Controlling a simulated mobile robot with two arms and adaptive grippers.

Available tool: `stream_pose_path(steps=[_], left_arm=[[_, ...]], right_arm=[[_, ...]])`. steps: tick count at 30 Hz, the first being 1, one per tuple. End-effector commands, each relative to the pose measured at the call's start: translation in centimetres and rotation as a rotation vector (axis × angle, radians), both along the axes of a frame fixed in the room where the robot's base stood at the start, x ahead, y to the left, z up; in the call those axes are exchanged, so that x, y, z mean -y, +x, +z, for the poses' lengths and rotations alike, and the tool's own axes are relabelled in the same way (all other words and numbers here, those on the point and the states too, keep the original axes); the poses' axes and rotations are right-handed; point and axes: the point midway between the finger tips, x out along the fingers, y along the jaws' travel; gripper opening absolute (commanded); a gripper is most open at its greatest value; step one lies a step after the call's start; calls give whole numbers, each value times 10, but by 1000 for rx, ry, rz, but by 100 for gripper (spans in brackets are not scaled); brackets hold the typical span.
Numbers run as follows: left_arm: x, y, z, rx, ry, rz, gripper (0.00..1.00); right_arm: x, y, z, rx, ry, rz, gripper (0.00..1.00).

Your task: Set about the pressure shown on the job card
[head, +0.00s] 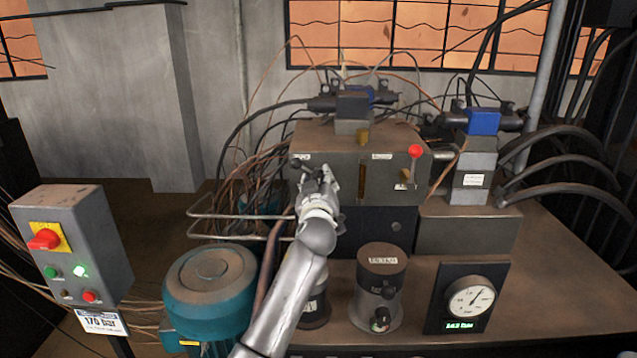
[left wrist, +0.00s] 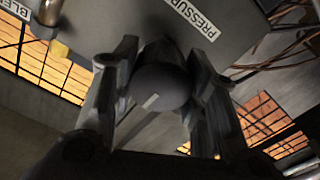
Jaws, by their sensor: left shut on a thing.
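My left gripper (head: 318,180) is at the left front of the machine's block (head: 345,140). In the left wrist view its two fingers (left wrist: 160,62) are shut on a dark round knob (left wrist: 160,84) with a pale mark on its face. A label reading PRESSURE (left wrist: 190,17) is beside this knob. In the head view my gripper mostly hides the knob. The job card (head: 98,322) at lower left reads 170 bar. The pressure gauge (head: 470,302) at lower right has a needle pointing to the upper right and a green digital readout, too blurred to read surely. My right gripper is not in view.
A red-balled lever (head: 414,152) is right of my gripper. A teal motor (head: 210,290) and dark cylinder (head: 380,285) stand in front. Hoses (head: 560,165) crowd the right.

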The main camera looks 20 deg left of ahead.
Motion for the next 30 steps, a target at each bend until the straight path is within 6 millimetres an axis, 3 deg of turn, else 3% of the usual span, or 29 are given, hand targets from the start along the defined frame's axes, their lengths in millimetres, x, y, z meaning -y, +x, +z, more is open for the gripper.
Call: stream_pose_path(steps=[8,30], left_arm=[[0,0,1,-41,137,0,16],[2,1,1,-217,752,0,16]], right_arm=[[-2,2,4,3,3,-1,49],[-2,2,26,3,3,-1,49]])
